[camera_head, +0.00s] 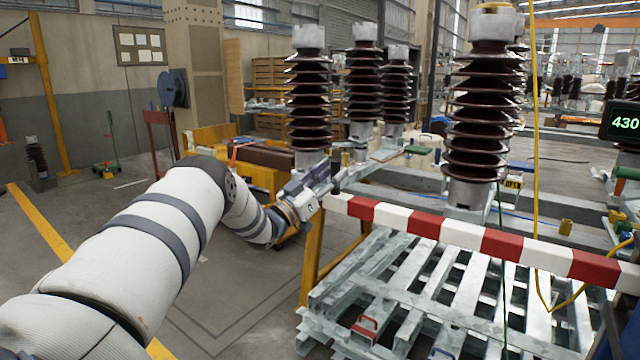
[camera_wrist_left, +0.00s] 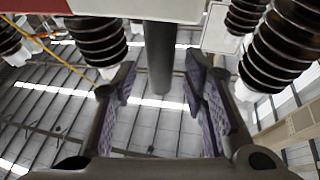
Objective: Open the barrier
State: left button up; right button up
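The barrier (camera_head: 425,223) is a red-and-white striped bar. It runs nearly level from the middle of the head view to the right edge, across the front of the frames. Its left end is beside my left gripper (camera_head: 322,180). In the left wrist view, the bar (camera_wrist_left: 120,9) crosses the top, and a grey round rod (camera_wrist_left: 160,55) extends from it. My left gripper (camera_wrist_left: 160,95) is open there, with purple-grey pads on both sides of the rod's end. A gap shows on each side of the rod, so the fingers look apart from it. My right gripper is not in view.
Tall brown ribbed insulators (camera_head: 477,120) stand on metal frames behind the bar. A slatted metal pallet stack (camera_head: 420,290) lies below it. A yellow post (camera_head: 313,255) stands under the bar's left end. A yellow rope (camera_head: 535,150) hangs at right.

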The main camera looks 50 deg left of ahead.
pick_arm(q)
jog(key=v, duration=1)
jog(key=d+f+n+g+p, duration=0.2)
jog(key=d+f+g, duration=0.6)
jog(key=d+f, duration=0.95)
jog(key=s+d+f+g, duration=0.6)
jog(key=s+d+f, duration=0.1)
jog(key=s+f, duration=0.35)
jog(key=s+d+g, duration=0.3)
jog(key=s, duration=0.8)
jog(key=s+d+f+m+g+p, duration=0.1)
jog(key=s+d+g, duration=0.3)
jog(key=s, duration=0.7)
jog(key=s+d+f+m+g+h+p, duration=0.1)
jog(key=s+d+g, duration=0.3)
jog(key=s, duration=0.7)
jog(key=shift+d+f, duration=0.15)
jog(key=shift+d, duration=0.1)
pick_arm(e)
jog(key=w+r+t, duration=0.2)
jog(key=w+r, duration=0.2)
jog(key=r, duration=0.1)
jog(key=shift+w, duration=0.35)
